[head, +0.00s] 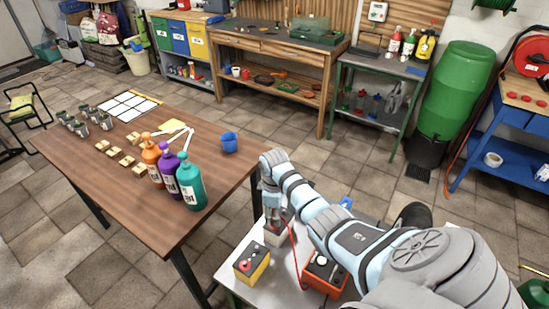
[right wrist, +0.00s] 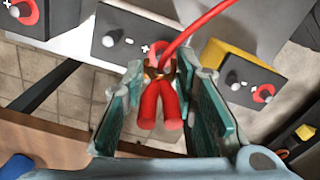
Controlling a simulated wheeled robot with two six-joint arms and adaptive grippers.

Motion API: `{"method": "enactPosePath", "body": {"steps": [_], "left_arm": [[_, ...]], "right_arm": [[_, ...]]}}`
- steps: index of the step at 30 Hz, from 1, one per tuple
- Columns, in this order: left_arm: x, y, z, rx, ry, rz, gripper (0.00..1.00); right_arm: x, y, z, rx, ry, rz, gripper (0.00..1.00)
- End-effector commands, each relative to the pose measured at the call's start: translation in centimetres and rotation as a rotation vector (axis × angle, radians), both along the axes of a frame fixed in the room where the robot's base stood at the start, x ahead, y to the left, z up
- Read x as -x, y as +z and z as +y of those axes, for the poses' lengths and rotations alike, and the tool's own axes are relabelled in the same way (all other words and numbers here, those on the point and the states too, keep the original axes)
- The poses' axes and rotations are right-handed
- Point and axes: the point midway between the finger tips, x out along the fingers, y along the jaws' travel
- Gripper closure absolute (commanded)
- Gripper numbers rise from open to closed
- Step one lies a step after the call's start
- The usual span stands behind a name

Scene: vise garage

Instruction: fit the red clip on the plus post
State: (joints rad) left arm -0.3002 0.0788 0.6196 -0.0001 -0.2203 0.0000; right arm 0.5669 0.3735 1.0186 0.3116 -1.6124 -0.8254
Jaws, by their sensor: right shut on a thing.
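My right gripper (head: 273,212) points down over the grey battery (head: 278,236) on the small light table. In the right wrist view the gripper (right wrist: 167,78) is shut on the red clip (right wrist: 150,104), whose two red handles lie between the fingers and point back toward the wrist. The clip's jaw end is over the battery (right wrist: 122,28), beside its plus mark. The plus post is mostly hidden behind the clip, and I cannot tell whether they touch. The battery's minus post (right wrist: 108,41) shows to the left. My left gripper is not in view.
A yellow battery (head: 252,263) and an orange one (head: 323,275) stand close on either side. A red cable (head: 297,255) runs between them. The wooden table (head: 110,175), with bottles (head: 188,181) near its edge, is at the left.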

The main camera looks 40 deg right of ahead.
Motion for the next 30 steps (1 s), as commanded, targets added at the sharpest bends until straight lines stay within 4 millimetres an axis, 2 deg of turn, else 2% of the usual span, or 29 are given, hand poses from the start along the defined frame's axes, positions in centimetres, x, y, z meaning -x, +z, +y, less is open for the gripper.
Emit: {"method": "enactPosePath", "body": {"steps": [10, 18, 30], "left_arm": [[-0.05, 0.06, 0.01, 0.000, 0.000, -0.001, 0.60], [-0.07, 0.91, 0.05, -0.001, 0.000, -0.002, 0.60], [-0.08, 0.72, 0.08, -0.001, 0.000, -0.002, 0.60]], "right_arm": [[0.00, -0.02, 0.00, 0.000, 0.000, 0.000, 1.00], [0.10, 0.16, 0.04, 0.000, 0.000, 0.000, 1.00], [0.12, -0.11, 0.03, 0.000, 0.000, 0.000, 1.00]]}}
